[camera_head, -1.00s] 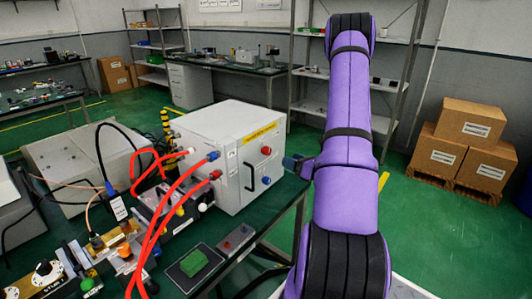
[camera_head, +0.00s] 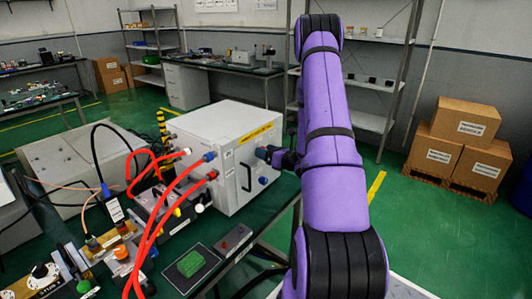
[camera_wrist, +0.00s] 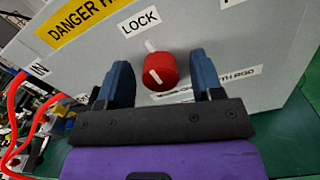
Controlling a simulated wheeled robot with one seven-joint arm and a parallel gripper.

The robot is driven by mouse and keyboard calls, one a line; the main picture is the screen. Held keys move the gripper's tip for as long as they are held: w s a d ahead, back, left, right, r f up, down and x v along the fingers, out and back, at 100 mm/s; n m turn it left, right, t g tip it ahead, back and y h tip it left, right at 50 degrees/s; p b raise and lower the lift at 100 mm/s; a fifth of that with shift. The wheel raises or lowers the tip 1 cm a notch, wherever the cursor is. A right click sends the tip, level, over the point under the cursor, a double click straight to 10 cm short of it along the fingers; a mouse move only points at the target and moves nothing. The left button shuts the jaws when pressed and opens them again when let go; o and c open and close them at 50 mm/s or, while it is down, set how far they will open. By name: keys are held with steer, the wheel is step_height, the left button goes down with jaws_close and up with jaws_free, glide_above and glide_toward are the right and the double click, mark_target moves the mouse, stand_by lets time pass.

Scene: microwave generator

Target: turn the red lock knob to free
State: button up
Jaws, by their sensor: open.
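The red lock knob (camera_wrist: 160,71) is on the grey panel under a LOCK label (camera_wrist: 140,22) in the wrist view. Its white pointer line tilts, and a white mark shows on the panel just above it. My gripper (camera_wrist: 161,80) is open, with one blue finger on each side of the knob and gaps between. I cannot tell how deep the fingers reach. In the head view my gripper (camera_head: 268,153) is at the front of the white box (camera_head: 215,135), and the red knob is hidden behind it.
A blue knob (camera_head: 263,180) sits lower on the same panel, and a black handle (camera_head: 245,177) is left of it. Red hoses (camera_head: 165,215) run at the box's left. A green block (camera_head: 191,263) lies on the table. Cardboard boxes (camera_head: 465,120) stand far right.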

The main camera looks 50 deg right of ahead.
steer(key=c, duration=0.9)
steer(key=shift+a+f+n, duration=0.1)
steer(key=shift+f+n, duration=0.05)
steer(key=shift+n, duration=8.65)
